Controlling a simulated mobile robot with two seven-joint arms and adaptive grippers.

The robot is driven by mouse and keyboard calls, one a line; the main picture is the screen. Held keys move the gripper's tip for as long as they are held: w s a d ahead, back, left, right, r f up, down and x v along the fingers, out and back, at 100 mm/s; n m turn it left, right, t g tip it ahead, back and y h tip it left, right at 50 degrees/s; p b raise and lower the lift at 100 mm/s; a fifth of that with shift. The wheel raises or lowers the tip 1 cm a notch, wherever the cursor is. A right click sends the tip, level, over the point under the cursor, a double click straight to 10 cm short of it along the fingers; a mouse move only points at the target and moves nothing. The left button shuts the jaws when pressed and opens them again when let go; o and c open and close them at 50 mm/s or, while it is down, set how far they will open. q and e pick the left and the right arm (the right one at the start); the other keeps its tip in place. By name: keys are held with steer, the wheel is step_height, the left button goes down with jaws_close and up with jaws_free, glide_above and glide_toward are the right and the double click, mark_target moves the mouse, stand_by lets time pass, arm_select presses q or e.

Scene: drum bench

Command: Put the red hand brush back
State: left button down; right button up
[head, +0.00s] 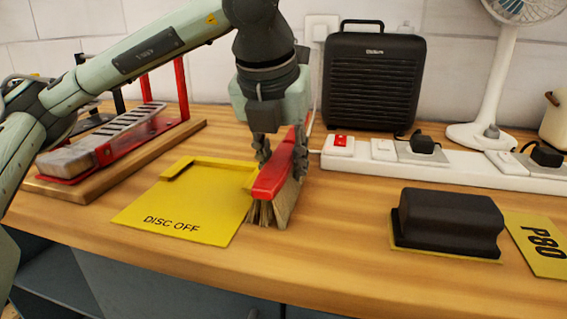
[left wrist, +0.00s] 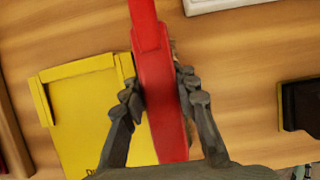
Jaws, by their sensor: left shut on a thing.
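The red hand brush (head: 272,182) has a red back and handle and pale tan bristles that point down. My left gripper (head: 276,150) is shut on it from above, fingers on both sides of the red body. The bristle tips are at or just above the wooden bench, over the right edge of the yellow "DISC OFF" plate (head: 187,211). I cannot tell whether they touch. In the left wrist view the brush (left wrist: 158,85) runs up between the two fingers (left wrist: 160,92), with the yellow plate (left wrist: 80,120) to its left. My right gripper is in neither view.
A black sanding block (head: 448,222) sits on a yellow plate at the right, beside a yellow "P80" plate (head: 540,246). A white power strip (head: 460,172) with plugs lies behind. A black speaker-like box (head: 372,80) and white fan stand at the back. A red-framed tool (head: 115,140) rests on a board, left.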

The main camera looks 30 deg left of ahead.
arm_select(q)
steer(key=c, duration=1.6)
jaws_free()
steer(key=shift+s+f, duration=0.15)
steer(key=shift+f, duration=0.3)
steer(key=o, duration=0.4)
steer(key=shift+r, duration=0.1)
steer(key=shift+o, duration=0.2)
steer(key=shift+r, duration=0.1)
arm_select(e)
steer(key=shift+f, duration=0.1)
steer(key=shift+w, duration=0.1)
arm_select(q)
steer(key=shift+r, duration=0.1)
steer(key=shift+r+p, duration=0.2)
steer(key=shift+p, duration=0.15)
steer(key=shift+r+p, duration=0.65)
steer(key=shift+p, duration=0.15)
steer(key=v, duration=1)
steer(key=shift+r, duration=0.15)
steer(key=shift+s+d+r+p, duration=0.1)
steer(key=shift+s+r+p, duration=0.2)
steer(key=shift+r, duration=0.2)
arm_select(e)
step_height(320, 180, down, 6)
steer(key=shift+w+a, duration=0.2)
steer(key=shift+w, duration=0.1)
